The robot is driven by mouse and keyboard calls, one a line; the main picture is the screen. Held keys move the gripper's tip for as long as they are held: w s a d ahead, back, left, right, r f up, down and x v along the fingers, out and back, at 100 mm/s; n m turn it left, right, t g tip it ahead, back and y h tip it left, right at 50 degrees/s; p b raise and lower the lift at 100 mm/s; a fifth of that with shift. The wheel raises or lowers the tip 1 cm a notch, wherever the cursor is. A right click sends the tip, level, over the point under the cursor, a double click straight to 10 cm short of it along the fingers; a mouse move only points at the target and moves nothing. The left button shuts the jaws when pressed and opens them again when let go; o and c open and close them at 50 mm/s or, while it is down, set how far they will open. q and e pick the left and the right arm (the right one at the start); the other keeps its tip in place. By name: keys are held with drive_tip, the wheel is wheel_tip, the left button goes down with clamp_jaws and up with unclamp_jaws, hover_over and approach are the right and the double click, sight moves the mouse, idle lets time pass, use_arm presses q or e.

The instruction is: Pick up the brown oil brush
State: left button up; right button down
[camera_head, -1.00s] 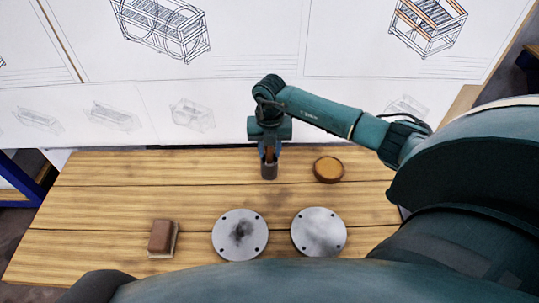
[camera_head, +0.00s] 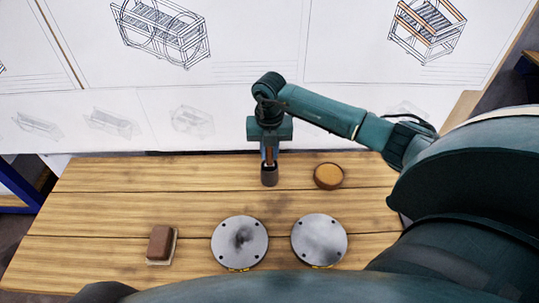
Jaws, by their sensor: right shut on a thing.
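The brown oil brush (camera_head: 269,154) stands upright, with its lower end in or just over a small dark cup (camera_head: 269,175) at the back of the wooden table. My right gripper (camera_head: 269,149) points down from above and is shut on the upper part of the brush's handle. The bristles are hidden, and I cannot tell how far they are inside the cup. My left gripper is not in view.
A round dish with an orange-brown top (camera_head: 328,176) stands right of the cup. Two grey metal discs (camera_head: 240,242) (camera_head: 319,240) lie in front. A brown block on a pale base (camera_head: 161,243) lies at front left. The table's (camera_head: 130,190) back left is clear.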

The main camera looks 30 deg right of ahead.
drive_tip(key=r, duration=0.4)
drive_tip(key=shift+s+a+r, duration=0.1)
drive_tip(key=shift+s+r, duration=0.15)
drive_tip(key=shift+r, duration=0.15)
drive_tip(key=s+a+b, duration=0.1)
drive_tip(key=s+a, duration=0.4)
drive_tip(key=s, duration=0.3)
drive_tip(key=s+a+b, duration=0.1)
drive_tip(key=s+a, duration=0.4)
drive_tip(key=s, duration=0.3)
drive_tip(key=shift+s+b, duration=0.15)
drive_tip(key=shift+b, duration=0.15)
